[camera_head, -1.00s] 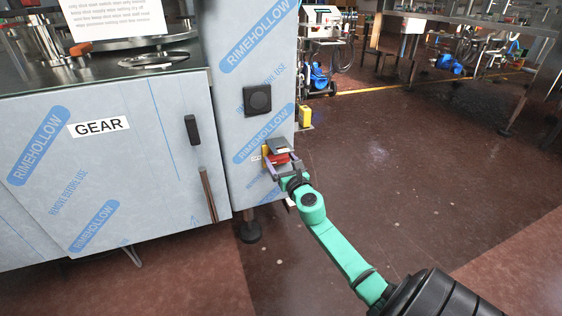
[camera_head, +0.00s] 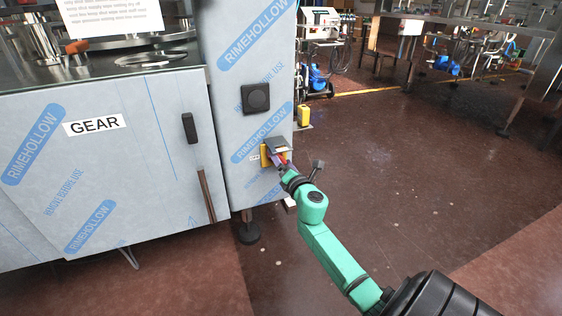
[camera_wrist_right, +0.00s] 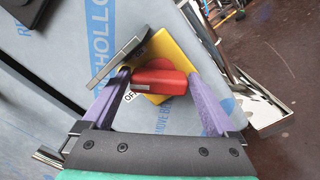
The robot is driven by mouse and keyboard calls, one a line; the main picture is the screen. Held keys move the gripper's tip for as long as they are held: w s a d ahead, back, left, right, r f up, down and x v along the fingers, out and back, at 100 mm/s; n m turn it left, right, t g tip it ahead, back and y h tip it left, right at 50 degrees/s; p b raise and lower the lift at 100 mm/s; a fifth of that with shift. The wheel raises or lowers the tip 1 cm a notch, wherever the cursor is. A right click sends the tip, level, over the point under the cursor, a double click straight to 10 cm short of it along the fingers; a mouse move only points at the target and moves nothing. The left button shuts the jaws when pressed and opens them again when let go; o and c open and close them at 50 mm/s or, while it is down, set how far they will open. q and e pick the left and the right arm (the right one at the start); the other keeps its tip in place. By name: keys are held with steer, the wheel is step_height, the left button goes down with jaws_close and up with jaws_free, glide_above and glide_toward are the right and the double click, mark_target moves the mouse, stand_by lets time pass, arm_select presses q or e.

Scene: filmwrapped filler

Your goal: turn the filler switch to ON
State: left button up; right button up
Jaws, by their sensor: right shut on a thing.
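The filler switch has a red handle (camera_wrist_right: 160,82) on a yellow plate (camera_wrist_right: 180,55), on the film-wrapped side column. In the head view the yellow plate (camera_head: 264,155) shows low on the column, partly hidden by my gripper. My right gripper (camera_head: 283,160) is at the switch, rolled to a slant. In the right wrist view its purple fingers (camera_wrist_right: 160,92) are on both sides of the red handle, shut on it. The handle lies at an angle to the plate's edges. A partly hidden label (camera_wrist_right: 130,96) starts with "OF". My left gripper is out of view.
A black square knob (camera_head: 256,98) sits higher on the column. The GEAR cabinet (camera_head: 95,170) stands left. Open floor (camera_head: 400,180) lies right.

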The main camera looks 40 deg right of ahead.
steer(key=m, duration=0.2)
steer(key=shift+f+m, duration=0.15)
steer(key=shift+m, duration=0.25)
steer(key=m, duration=0.5)
steer(key=shift+d+f+p, duration=0.15)
steer(key=shift+f+p, duration=0.1)
steer(key=shift+p, duration=0.05)
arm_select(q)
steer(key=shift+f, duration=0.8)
arm_select(e)
steer(key=shift+s+f+m, duration=0.1)
steer(key=shift+m, duration=0.5)
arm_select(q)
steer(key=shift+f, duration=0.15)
arm_select(e)
steer(key=o, duration=1)
